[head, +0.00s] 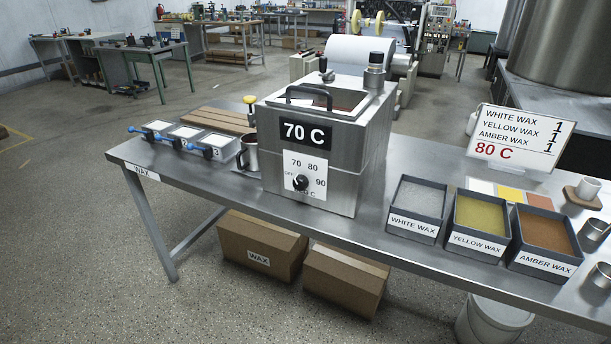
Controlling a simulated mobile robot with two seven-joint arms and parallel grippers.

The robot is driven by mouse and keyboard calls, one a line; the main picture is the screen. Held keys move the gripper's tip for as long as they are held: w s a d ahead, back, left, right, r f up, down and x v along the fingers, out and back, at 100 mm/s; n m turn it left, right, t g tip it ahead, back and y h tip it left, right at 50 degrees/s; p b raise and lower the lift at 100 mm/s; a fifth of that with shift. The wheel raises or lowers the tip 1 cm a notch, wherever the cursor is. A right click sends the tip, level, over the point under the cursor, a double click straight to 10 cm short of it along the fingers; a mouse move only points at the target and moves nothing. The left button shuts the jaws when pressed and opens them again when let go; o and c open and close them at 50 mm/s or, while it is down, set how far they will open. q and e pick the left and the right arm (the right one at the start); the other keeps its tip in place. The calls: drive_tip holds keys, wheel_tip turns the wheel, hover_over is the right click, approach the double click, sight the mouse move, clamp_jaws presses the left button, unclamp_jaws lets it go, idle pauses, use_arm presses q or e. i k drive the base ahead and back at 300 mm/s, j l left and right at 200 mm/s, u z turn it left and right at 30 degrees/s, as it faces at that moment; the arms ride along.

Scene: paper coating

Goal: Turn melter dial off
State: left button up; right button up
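The melter (318,150) is a grey metal box with a dark handle on top, standing on the steel table. Its front sign reads 70 C. Below the sign is a white dial plate (306,164) marked OFF, 70, 80 and 90. The black dial knob (300,182) sits at the plate's lower middle. Its pointer is too small for me to read its setting surely. Neither of my grippers shows in the head view.
The steel table (370,225) has free room in front of the melter. Trays of white wax (418,198), yellow wax (480,217) and amber wax (545,232) stand to the right. Small moulds (186,133) and a metal jug (250,152) stand to the left. A sign (517,137) reads 80 C.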

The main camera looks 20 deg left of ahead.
sight(300, 182)
drive_tip(key=j+u, duration=0.15)
drive_tip(key=u, duration=0.25)
drive_tip(key=j+u, duration=0.1)
drive_tip(key=u, duration=0.35)
drive_tip(key=i, duration=0.05)
